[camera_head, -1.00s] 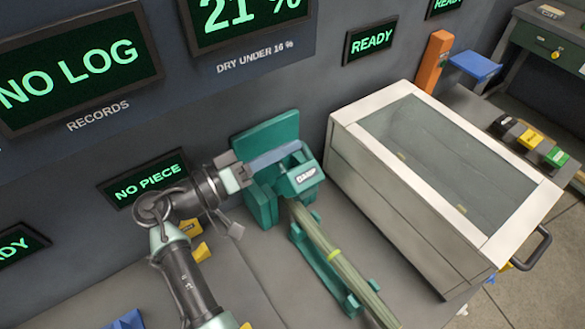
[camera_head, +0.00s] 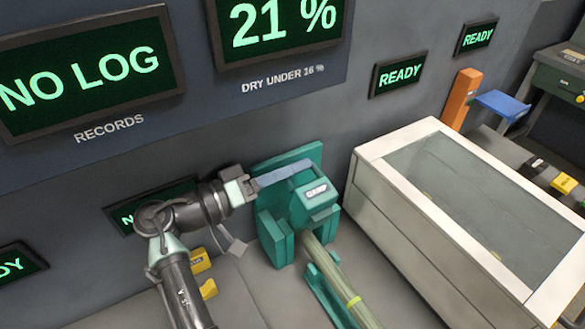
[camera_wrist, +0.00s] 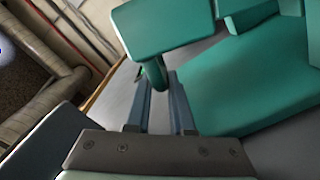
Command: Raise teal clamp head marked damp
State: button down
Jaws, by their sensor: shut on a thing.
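The teal clamp head (camera_head: 309,207) stands in front of a teal back plate (camera_head: 313,152) in the head view, with a small, blurred label on its face. My gripper (camera_head: 300,167) reaches it from the left with long blue-grey fingers. In the wrist view my gripper (camera_wrist: 165,85) has its fingers on either side of a teal handle (camera_wrist: 155,74) below a teal block (camera_wrist: 165,25), and is shut on it. A pale green long piece (camera_head: 331,270) runs from below the head toward the front, with a yellow-green band around it. The contact between head and piece is not clear.
A large pale box with a glass top (camera_head: 375,220) stands close on the right. Yellow blocks (camera_head: 200,260) lie below my arm. A dark wall with screens (camera_head: 80,75) is behind; one reads 21 %. An orange post (camera_head: 460,98) stands at the back right.

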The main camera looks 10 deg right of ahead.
jog(key=shift+f, duration=0.35)
jog(key=c, duration=0.8)
grip_release()
jog(key=shift+a, duration=0.1)
jog(key=shift+c, duration=0.2)
jog(key=shift+r, duration=0.15)
notch_tip(320, 180, up, 10)
jog(key=shift+f+b, duration=0.1)
jog(key=shift+b, duration=0.4)
